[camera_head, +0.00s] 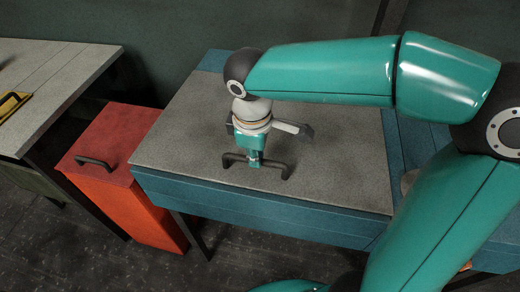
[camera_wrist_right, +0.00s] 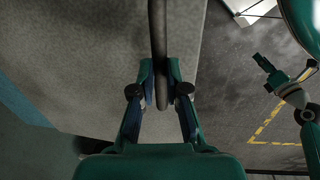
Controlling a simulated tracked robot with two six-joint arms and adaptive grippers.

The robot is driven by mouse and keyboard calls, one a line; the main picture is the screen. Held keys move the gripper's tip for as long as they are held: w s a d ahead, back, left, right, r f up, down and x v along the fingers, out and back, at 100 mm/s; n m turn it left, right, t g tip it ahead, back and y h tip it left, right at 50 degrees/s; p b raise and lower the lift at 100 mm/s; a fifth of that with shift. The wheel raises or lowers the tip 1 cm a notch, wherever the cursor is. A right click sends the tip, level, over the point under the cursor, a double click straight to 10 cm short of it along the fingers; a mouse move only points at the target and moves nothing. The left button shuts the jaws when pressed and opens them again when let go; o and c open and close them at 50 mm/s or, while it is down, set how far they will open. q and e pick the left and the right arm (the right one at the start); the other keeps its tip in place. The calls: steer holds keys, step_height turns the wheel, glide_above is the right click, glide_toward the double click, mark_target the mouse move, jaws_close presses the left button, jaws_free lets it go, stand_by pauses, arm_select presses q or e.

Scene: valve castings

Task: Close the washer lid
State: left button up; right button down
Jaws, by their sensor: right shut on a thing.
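The washer (camera_head: 300,219) is a blue-teal box with a flat grey lid (camera_head: 335,160) lying over its top. The lid looks flat on the box; I cannot tell whether a small gap is left under it. A dark bar handle (camera_head: 279,166) sits near the lid's front edge. In the right wrist view the handle (camera_wrist_right: 158,35) runs between the two fingers (camera_wrist_right: 161,84). My left gripper (camera_wrist_right: 261,62) shows small at the right of that view, its jaw state unclear.
A red cabinet (camera_head: 118,157) with a dark handle stands left of the washer. A grey-topped bench (camera_head: 55,75) is at the far left, with a yellow item (camera_head: 12,104) on it. Bare dark floor (camera_head: 70,250) lies in front. A green wall stands behind.

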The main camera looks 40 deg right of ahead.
steer(key=shift+w+d, duration=0.15)
steer(key=c, duration=1.1)
jaws_free()
steer(key=shift+c, duration=0.2)
step_height(320, 180, up, 12)
steer(key=s+a, duration=0.1)
steer(key=shift+a, duration=0.15)
steer(key=shift+f, duration=0.1)
steer(key=shift+c, duration=0.3)
